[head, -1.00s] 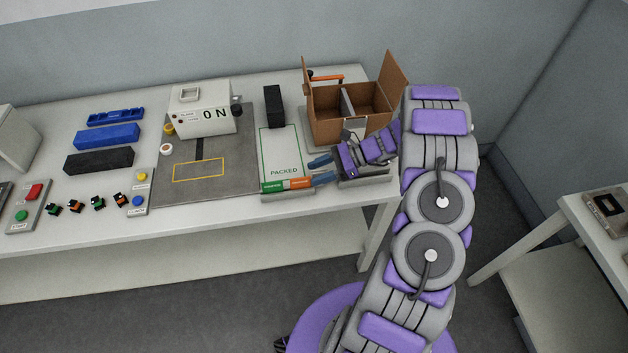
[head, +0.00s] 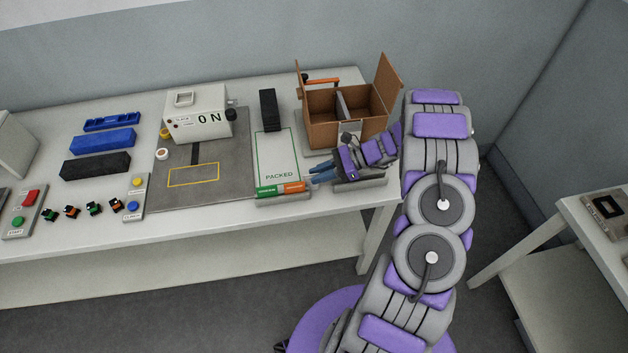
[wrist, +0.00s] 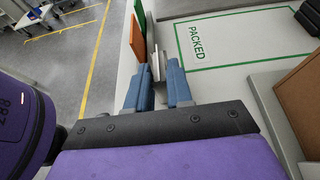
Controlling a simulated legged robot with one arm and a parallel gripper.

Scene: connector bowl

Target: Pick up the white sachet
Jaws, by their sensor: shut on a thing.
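My gripper (wrist: 158,84) has its two blue fingers on either side of a thin pale piece, the white sachet (wrist: 157,66), in the wrist view. The sachet stands edge-on between the fingers, so little of its face shows. In the head view my gripper (head: 322,174) is low over the right end of the table, just right of the green and orange packets. The sachet cannot be made out there.
A green packet (head: 270,191) and an orange packet (head: 292,187) stand left of my gripper. Behind are the PACKED mat (head: 280,155) and an open cardboard box (head: 325,128). A grey tray (head: 362,182) lies under my gripper.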

